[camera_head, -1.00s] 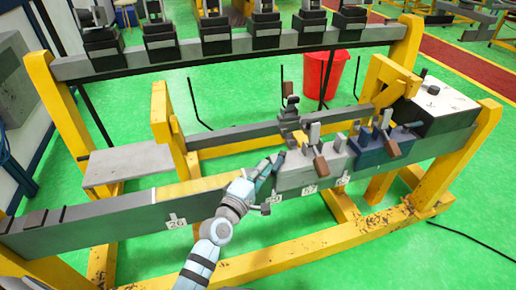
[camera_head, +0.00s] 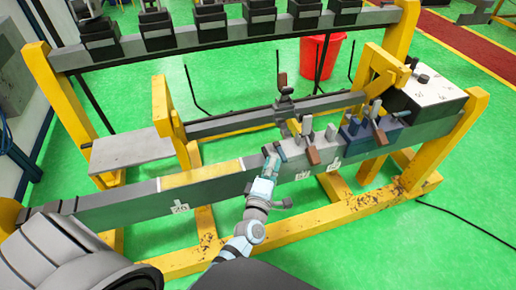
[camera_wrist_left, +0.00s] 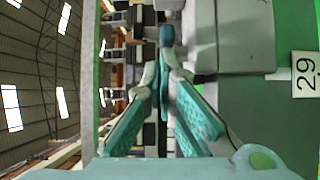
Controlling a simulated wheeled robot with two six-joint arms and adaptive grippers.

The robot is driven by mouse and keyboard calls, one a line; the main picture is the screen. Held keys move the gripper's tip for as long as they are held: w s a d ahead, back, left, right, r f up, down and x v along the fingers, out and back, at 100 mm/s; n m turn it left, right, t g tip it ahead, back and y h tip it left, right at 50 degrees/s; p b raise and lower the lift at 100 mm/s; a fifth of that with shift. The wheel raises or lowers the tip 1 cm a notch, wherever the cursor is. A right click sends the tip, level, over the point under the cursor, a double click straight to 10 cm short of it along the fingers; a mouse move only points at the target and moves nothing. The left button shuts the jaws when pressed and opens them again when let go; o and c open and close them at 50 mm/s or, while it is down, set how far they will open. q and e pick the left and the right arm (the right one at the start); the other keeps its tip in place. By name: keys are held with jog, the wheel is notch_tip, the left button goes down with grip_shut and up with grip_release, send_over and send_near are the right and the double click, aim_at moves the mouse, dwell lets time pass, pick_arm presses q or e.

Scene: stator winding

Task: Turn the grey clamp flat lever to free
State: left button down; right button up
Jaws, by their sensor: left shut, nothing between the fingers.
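The grey clamp (camera_head: 292,168) sits on the front beam, with upright light-grey tabs on top and a brown lever (camera_head: 313,157) tilted on its front side. Which part is the flat lever I cannot tell for sure. My left gripper (camera_head: 272,150) is at the left end of the grey clamp; whether it touches it I cannot tell. In the left wrist view the two teal fingers (camera_wrist_left: 166,42) meet at their tips with nothing between them, and a grey block (camera_wrist_left: 237,35) shows beside them. My right gripper is not in view.
A blue clamp (camera_head: 357,140) with a brown lever stands right of the grey one. The front beam (camera_head: 125,203) carries number plates. A rear rail (camera_head: 215,124) with an upright device (camera_head: 285,103) lies behind. A red bucket (camera_head: 322,55) stands on the green floor.

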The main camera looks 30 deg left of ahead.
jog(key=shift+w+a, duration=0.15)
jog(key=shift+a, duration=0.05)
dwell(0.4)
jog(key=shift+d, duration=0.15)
